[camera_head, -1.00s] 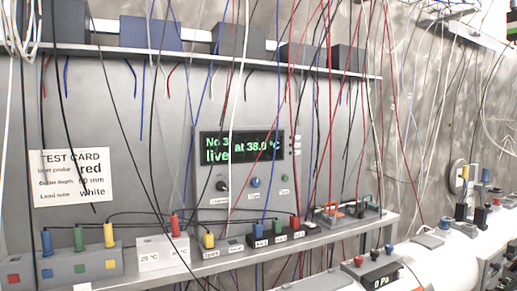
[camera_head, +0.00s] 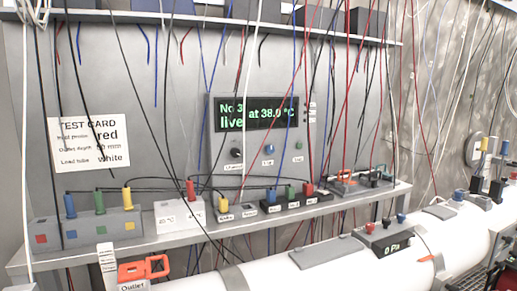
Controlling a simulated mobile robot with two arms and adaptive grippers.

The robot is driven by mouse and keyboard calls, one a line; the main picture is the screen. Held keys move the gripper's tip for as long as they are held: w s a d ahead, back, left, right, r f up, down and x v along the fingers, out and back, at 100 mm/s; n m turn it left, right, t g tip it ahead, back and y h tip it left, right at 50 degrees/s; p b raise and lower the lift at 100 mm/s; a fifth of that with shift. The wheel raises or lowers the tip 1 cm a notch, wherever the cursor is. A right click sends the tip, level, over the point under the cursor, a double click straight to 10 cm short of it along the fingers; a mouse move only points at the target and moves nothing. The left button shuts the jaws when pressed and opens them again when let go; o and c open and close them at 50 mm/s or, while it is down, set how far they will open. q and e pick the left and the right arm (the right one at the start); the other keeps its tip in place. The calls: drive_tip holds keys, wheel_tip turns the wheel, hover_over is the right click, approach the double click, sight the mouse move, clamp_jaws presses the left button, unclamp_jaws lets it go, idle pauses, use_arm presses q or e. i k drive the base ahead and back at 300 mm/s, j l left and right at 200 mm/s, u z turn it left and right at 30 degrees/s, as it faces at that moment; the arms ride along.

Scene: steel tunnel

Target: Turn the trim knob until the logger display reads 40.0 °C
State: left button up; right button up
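The logger display (camera_head: 257,114) is on the grey wall panel and reads "No 3 at 38.0 °C" and "live" in green letters. Thin hanging wires cross in front of the logger. Neither of my grippers is in view.
A shelf (camera_head: 365,202) below the logger carries blocks with coloured probes, such as a red one (camera_head: 191,190). A white pipe (camera_head: 270,275) runs in front, with an orange-handled piece (camera_head: 145,268) labelled "Outlet" and a black "0 Pa" gauge (camera_head: 388,240). A test card (camera_head: 88,144) hangs left.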

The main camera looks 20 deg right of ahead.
sight(269, 149)
drive_tip(key=l+z, duration=0.1)
drive_tip(key=l, duration=0.4)
drive_tip(key=i+l, duration=0.15)
drive_tip(key=l, duration=0.35)
drive_tip(key=l+z, duration=0.15)
drive_tip(key=l, duration=0.35)
drive_tip(key=i, duration=0.05)
